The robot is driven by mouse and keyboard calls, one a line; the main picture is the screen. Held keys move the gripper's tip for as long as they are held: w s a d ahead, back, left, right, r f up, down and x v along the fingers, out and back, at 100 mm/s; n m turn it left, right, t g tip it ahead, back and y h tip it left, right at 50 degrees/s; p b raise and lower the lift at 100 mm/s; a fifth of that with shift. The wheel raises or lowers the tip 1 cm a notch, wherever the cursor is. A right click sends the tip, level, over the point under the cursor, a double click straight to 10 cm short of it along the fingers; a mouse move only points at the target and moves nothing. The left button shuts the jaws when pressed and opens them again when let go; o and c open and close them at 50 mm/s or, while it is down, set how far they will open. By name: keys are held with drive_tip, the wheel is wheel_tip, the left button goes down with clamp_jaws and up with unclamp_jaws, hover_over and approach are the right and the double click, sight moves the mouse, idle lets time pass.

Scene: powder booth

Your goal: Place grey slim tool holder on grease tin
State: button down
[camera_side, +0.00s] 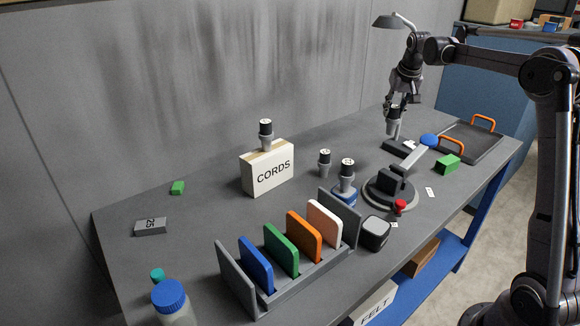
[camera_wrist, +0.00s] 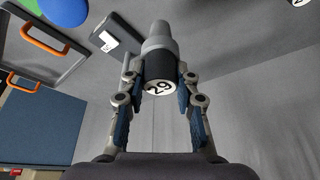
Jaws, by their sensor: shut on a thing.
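My gripper (camera_side: 394,106) is shut on a grey tool holder with a black top (camera_side: 393,124), held upright over the back right of the table. In the wrist view the fingers (camera_wrist: 160,88) close around its black part, and the end face reads 29 (camera_wrist: 160,86). A low round blue tin (camera_side: 345,197), which seems to be the grease tin, sits near the table's middle. Another grey and black tool holder (camera_side: 347,176) stands on it. One more holder (camera_side: 324,163) stands on the table behind it, and another (camera_side: 265,135) on the CORDS box.
The CORDS box (camera_side: 268,171) stands left of the tin. A rack of coloured plates (camera_side: 300,272) and a dark cube (camera_side: 374,234) are in front. A round fixture (camera_side: 389,205) with a blue-knobbed lever is to the right. A tray with orange handles (camera_side: 480,148) lies far right.

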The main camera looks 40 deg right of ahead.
drive_tip(key=s+a+r+n, duration=0.2)
drive_tip(key=s+a+r, duration=0.4)
drive_tip(key=s+a, duration=0.55)
drive_tip(key=s+a+f+n+y, duration=0.1)
drive_tip(key=s+a, duration=0.3)
drive_tip(key=s, duration=0.3)
drive_tip(key=s+a+f, duration=0.1)
drive_tip(key=s+a, duration=0.3)
drive_tip(key=s, duration=0.3)
drive_tip(key=shift+t, duration=0.4)
drive_tip(key=shift+w+a+f, duration=1.2)
drive_tip(key=shift+a+f, duration=0.35)
drive_tip(key=shift+f, duration=0.35)
drive_tip(key=shift+w+a+f, duration=1.2)
drive_tip(key=shift+a+f, duration=0.3)
drive_tip(key=shift+f, duration=0.45)
drive_tip(key=shift+w+a+f, duration=1.2)
drive_tip(key=shift+a+f, duration=0.35)
drive_tip(key=shift+f, duration=0.35)
drive_tip(key=shift+f, duration=0.1)
drive_tip(key=c, duration=1)
unclamp_jaws()
drive_tip(key=shift+f, duration=0.1)
